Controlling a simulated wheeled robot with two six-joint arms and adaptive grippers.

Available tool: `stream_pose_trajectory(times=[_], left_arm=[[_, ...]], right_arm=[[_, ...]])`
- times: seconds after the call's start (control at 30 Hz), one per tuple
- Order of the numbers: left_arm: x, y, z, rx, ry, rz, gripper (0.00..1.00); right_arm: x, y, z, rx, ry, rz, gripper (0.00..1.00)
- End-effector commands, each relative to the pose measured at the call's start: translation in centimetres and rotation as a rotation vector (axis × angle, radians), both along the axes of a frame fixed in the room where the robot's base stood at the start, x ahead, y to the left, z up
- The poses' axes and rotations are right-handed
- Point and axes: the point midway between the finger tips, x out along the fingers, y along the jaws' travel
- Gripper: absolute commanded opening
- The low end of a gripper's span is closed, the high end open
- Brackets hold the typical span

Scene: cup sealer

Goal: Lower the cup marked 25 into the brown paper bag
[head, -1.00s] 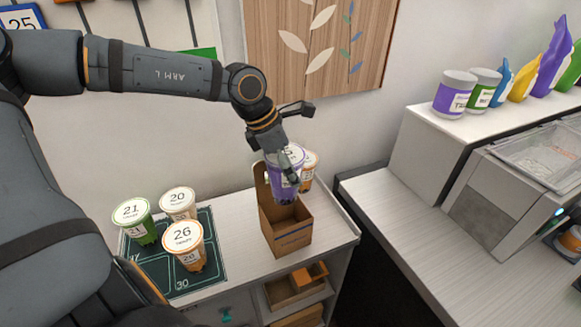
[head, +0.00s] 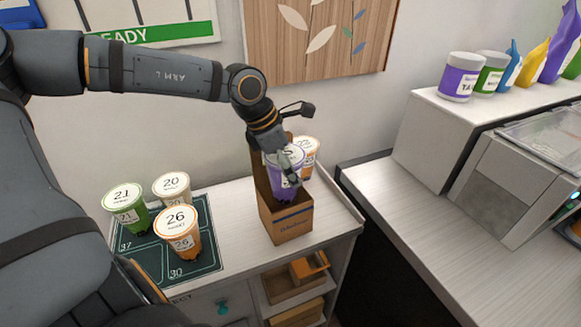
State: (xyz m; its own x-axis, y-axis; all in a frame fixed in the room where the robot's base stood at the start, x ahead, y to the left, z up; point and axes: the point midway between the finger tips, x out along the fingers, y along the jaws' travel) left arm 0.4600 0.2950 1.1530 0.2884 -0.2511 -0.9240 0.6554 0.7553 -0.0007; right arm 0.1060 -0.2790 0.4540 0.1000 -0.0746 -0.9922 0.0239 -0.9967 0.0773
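The cup marked 25 (head: 285,184) is purple with a white lid; my gripper covers part of the lid and its number. My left gripper (head: 287,163) is shut on it near the lid and holds it roughly upright. The brown paper bag (head: 287,224) stands open on the counter, its tall back panel behind the cup. The cup is at the bag's opening, its lower part just within or behind the front rim; exact depth is hard to tell. My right gripper is not in view.
An orange cup (head: 308,151) stands close behind the bag on the right. Green cup 21 (head: 127,207), cup 20 (head: 172,188) and orange cup 26 (head: 180,232) stand on a dark mat (head: 206,262) at left. Counter between mat and bag is clear.

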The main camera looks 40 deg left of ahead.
Motion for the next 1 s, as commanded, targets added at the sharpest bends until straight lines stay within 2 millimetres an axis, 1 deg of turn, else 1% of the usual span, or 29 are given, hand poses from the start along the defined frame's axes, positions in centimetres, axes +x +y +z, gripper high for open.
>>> stream_pose_trajectory(times=[0.03, 0.8, 0.9, 1.0], left_arm=[[0.0, 0.0, -0.5, 0.000, -0.001, 0.000, 0.28], [0.0, 0.0, -4.8, 0.000, -0.001, 0.000, 0.28], [0.0, 0.0, -5.3, 0.000, -0.001, 0.000, 0.28], [0.0, 0.0, -5.4, 0.000, -0.001, 0.000, 0.28]], right_arm=[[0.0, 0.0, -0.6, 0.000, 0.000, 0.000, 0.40], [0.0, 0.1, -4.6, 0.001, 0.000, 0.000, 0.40], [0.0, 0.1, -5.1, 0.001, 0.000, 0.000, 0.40], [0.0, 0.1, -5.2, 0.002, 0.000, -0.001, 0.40]])
